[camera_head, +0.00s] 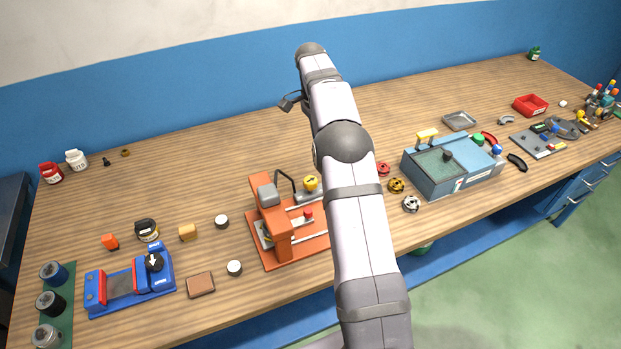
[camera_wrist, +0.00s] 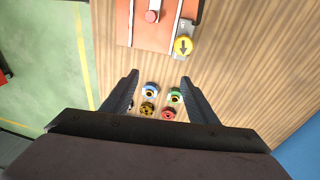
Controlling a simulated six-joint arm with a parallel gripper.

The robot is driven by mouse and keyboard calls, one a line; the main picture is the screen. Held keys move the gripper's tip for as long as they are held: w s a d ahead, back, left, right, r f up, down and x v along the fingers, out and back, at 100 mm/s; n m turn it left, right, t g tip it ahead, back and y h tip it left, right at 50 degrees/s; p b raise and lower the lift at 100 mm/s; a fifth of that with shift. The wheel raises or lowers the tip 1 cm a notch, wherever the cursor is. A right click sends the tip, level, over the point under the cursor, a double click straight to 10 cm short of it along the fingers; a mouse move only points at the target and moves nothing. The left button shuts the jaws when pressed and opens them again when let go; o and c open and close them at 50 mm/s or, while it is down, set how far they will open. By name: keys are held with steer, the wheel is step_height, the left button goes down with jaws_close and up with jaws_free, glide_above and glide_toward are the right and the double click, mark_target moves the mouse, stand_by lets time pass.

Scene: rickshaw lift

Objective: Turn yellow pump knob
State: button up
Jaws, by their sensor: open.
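The yellow knob (camera_head: 311,183) with a dark arrow on top sits on a grey block at the right of the orange-red machine (camera_head: 280,250). In the wrist view the knob (camera_wrist: 183,46) is at the top, on a grey strip beside the orange plate (camera_wrist: 150,38), and its black arrow points down the picture. My gripper (camera_wrist: 159,78) is open and empty, and its fingers point toward the tabletop and the small wheels. The knob lies beyond the fingertips and is not between them. In the head view only a small dark part of my gripper shows, beside my arm.
Several small coloured wheels lie below the knob in the wrist view, including a blue one (camera_wrist: 150,90) and a red one (camera_wrist: 168,114). A blue-grey machine (camera_head: 455,170) stands right of my arm. A blue vise-like device (camera_head: 130,285) is at left. The back tabletop is mostly clear.

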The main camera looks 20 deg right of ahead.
mark_target(311, 180)
steer(key=a+f+n, duration=0.1)
steer(key=n, duration=0.2)
steer(key=a+f+n, duration=0.1)
steer(key=n, duration=0.3)
steer(key=f+n+y, duration=0.1)
steer(key=f+n, duration=0.1)
steer(key=n, duration=0.2)
steer(key=shift+w+a+f, duration=0.1)
steer(key=shift+w+a, duration=0.2)
steer(key=shift+a, duration=0.1)
steer(key=n, duration=0.2)
steer(key=shift+w+a+f+n+t, duration=0.1)
steer(key=shift+w+a+n+t, duration=0.1)
steer(key=shift+n+t, duration=0.15)
steer(key=n, duration=0.2)
steer(key=w+n, duration=0.1)
steer(key=n, duration=0.1)
steer(key=shift+y, duration=0.3)
steer(key=n, duration=0.3)
steer(key=shift+w+n+t, duration=0.25)
steer(key=shift+w+t, duration=0.1)
steer(key=n, duration=0.2)
steer(key=shift+n, duration=0.3)
steer(key=shift+f, duration=0.1)
steer(key=shift+f, duration=0.1)
steer(key=shift+f+p, duration=1.4)
steer(key=shift+f, duration=2.1)
